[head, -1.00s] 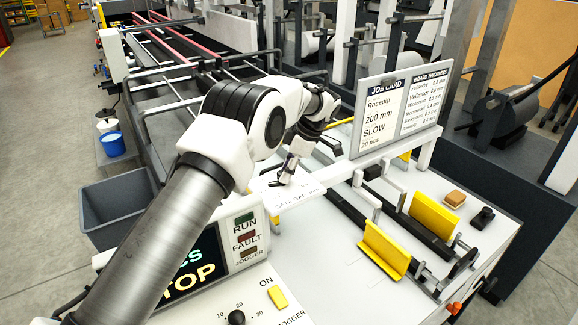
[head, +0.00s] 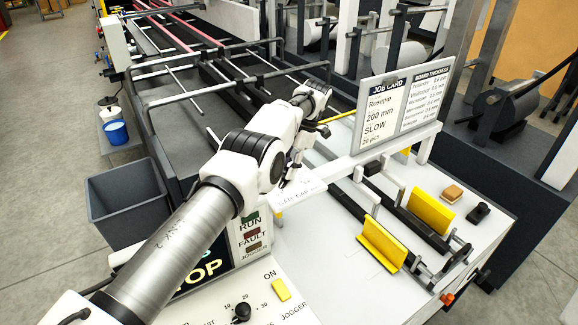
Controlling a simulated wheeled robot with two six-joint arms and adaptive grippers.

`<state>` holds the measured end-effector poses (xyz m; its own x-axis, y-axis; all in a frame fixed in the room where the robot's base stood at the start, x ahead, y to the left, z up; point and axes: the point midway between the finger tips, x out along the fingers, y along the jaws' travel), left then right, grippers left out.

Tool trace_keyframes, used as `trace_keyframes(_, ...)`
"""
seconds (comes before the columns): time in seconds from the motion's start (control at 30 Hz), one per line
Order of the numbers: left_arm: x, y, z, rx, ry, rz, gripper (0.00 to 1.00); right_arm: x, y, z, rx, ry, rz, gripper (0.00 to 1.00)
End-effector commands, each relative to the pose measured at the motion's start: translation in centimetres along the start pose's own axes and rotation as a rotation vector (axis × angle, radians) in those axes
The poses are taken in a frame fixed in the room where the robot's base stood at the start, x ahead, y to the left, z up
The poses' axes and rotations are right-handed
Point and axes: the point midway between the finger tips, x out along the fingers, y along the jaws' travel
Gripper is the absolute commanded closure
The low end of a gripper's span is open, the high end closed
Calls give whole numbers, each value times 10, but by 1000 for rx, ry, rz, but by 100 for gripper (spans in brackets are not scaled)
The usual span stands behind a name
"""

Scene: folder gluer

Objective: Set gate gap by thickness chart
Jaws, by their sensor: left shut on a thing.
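My left gripper (head: 289,178) is at the gate gap dial plate (head: 300,190), a white panel marked "GATE GAP". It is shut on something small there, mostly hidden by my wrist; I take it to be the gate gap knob. The job card (head: 384,112) reads Rosepip, 200 mm, SLOW, 20 pcs. The board thickness chart (head: 426,98) beside it lists several boards with mm values, too small to read surely. My right gripper is not in view.
Two yellow guides (head: 381,245) stand on the white table to the right. A sponge-like block (head: 452,193) and a black item (head: 478,212) lie behind them. A control panel with a dial (head: 242,312) and a yellow ON switch (head: 281,290) is in front. A grey bin (head: 128,205) stands left.

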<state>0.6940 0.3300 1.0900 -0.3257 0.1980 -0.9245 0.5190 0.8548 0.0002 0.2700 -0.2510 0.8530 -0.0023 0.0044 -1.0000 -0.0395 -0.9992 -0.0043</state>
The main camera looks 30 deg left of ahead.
Motion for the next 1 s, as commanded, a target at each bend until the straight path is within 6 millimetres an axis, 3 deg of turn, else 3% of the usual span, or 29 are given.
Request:
trace_keyframes(0.53, 5, -6, 2, -4, 12, -20, 100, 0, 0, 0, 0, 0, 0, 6)
trace_keyframes(0.57, 5, -6, 2, -4, 12, -20, 56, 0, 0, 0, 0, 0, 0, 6)
trace_keyframes(0.6, 5, -6, 2, -4, 12, -19, 42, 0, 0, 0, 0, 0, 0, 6)
trace_keyframes(1.0, 2, -2, 1, -10, 4, -11, 41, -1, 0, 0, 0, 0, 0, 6)
